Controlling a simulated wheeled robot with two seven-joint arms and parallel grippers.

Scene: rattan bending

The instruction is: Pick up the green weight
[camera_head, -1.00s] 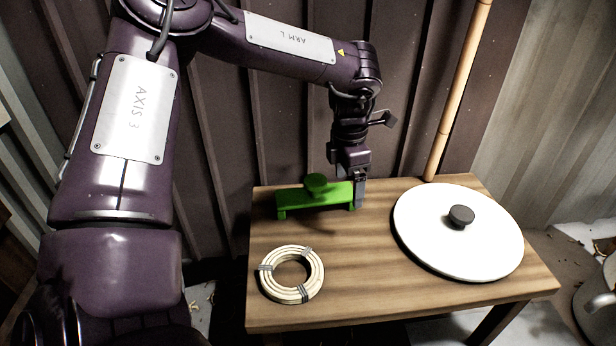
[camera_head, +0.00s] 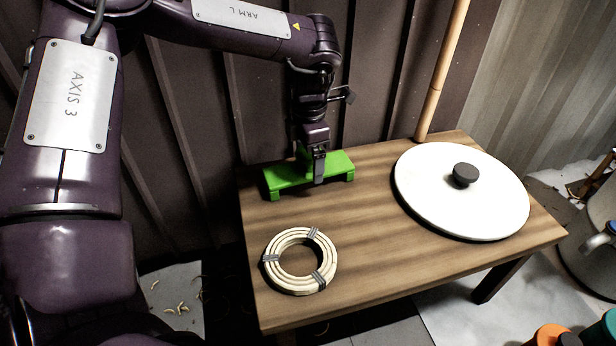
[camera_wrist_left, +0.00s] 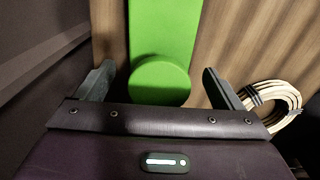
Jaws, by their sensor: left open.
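The green weight (camera_head: 284,178) is a low bench-shaped block with a round knob on top. It stands at the back left of the wooden table. My left gripper (camera_head: 318,168) is over it in the head view, with the arm hiding the knob. In the left wrist view the weight's bar (camera_wrist_left: 165,35) runs away from the gripper, and the round green knob (camera_wrist_left: 160,80) sits between the two open fingers. There are gaps between the knob and both fingers. My right gripper is in neither view.
A coil of rattan (camera_head: 299,262) lies at the table's front left. A white round lid with a dark knob (camera_head: 447,205) lies at the right. Bare wood of the table (camera_head: 365,225) shows between the coil and lid.

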